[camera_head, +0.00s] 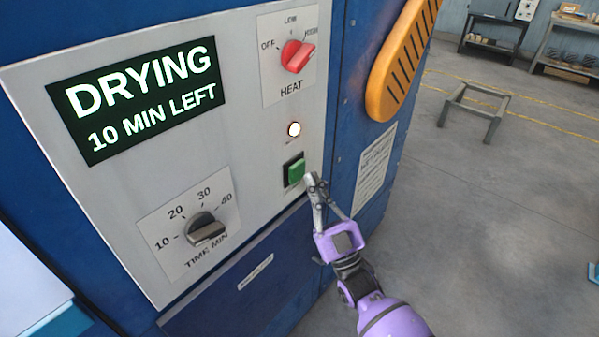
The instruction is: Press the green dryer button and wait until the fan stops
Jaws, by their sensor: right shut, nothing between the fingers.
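The plate dryer's grey control panel (120,178) fills the left of the head view. Its green button (296,171) sits in a black frame at the lower right of the panel. My right gripper (312,179) is shut and empty, its tips close to the right of the green button; I cannot tell whether they touch it. The display (140,97) reads "DRYING 10 MIN LEFT". A round lamp (294,129) above the button is lit white. The fan is not recognisable in view. My left gripper is not in view.
The red heat knob (297,56) points toward HIGH. The black time knob (206,230) is at the panel's lower part. An orange slotted handle (402,58) sticks out at the upper right of the blue dryer body (342,95). Open concrete floor (480,210) lies to the right.

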